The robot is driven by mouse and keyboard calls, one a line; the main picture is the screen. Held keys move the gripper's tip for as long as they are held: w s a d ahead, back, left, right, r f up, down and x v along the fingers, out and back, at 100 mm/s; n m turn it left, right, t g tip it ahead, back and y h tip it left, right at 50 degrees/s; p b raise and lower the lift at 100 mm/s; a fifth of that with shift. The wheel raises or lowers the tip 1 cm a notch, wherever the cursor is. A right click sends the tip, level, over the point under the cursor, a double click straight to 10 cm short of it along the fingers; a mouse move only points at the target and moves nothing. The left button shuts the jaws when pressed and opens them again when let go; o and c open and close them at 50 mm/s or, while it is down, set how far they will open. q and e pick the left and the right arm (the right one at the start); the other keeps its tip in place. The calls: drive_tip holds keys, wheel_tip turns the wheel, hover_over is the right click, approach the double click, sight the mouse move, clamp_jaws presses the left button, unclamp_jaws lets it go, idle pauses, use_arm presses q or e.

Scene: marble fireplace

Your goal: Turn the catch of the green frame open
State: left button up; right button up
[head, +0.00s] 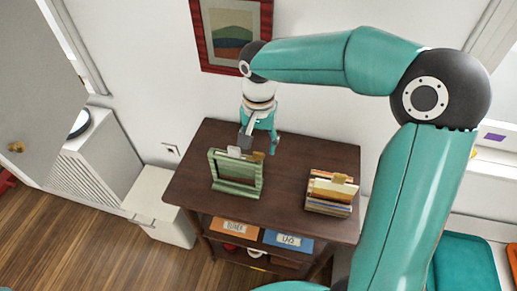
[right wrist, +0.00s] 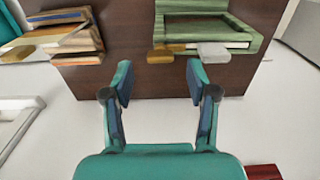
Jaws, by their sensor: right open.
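The green frame (head: 214,177) stands upright on the dark wooden cabinet top, and it shows at the top of the right wrist view (right wrist: 258,42). On its upper edge are a pale grey tab (head: 234,151), also in the right wrist view (right wrist: 213,50), and a brass-coloured tab (head: 257,156), also in that view (right wrist: 160,56). I cannot tell for sure which is the catch. My right gripper (head: 259,146) is open and empty, just behind the frame's upper edge; in the right wrist view its fingers (right wrist: 159,82) point toward the brass tab, apart from it. My left gripper is not seen.
The cabinet top (head: 283,185) is bare between the frame and a stack of books (head: 329,193) at its right. A red-framed picture (head: 232,35) hangs on the wall behind. Orange and blue labelled boxes (head: 288,241) sit on the shelf below.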

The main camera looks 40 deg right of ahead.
sight(258, 153)
drive_tip(key=shift+f, duration=1.55)
clamp_jaws()
